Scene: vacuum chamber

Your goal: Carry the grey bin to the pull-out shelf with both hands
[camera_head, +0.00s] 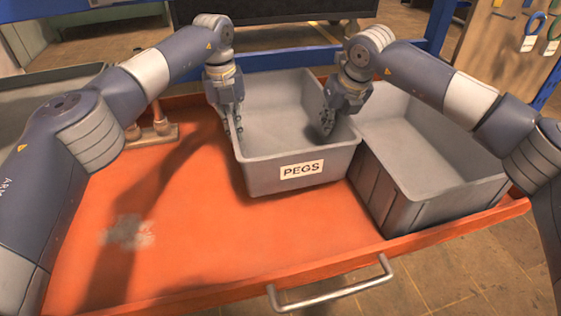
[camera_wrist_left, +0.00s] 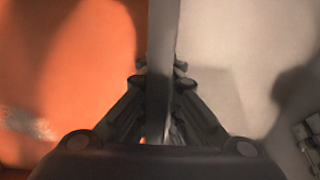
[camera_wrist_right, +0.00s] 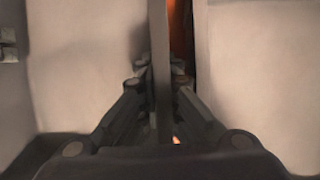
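The grey bin (camera_head: 258,181) with the PEGS label is upright on the orange pull-out shelf (camera_head: 200,245), at its back middle. My left gripper (camera_head: 236,130) is at the bin's left wall, and my right gripper (camera_head: 330,122) is at its right wall. In the left wrist view the fingers (camera_wrist_left: 162,75) close in on both sides of the wall (camera_wrist_left: 163,30). In the right wrist view the fingers (camera_wrist_right: 160,82) do the same on the other wall (camera_wrist_right: 161,40). Both look shut on the bin. The outer fingers are partly hidden in the head view.
A second grey bin (camera_head: 440,210), empty, stands close on the right with a narrow gap between. A metal handle (camera_head: 330,294) is on the shelf's front edge. The shelf's front left is clear. A blue beam (camera_head: 283,60) runs behind, and a grey tray (camera_head: 40,90) lies far left.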

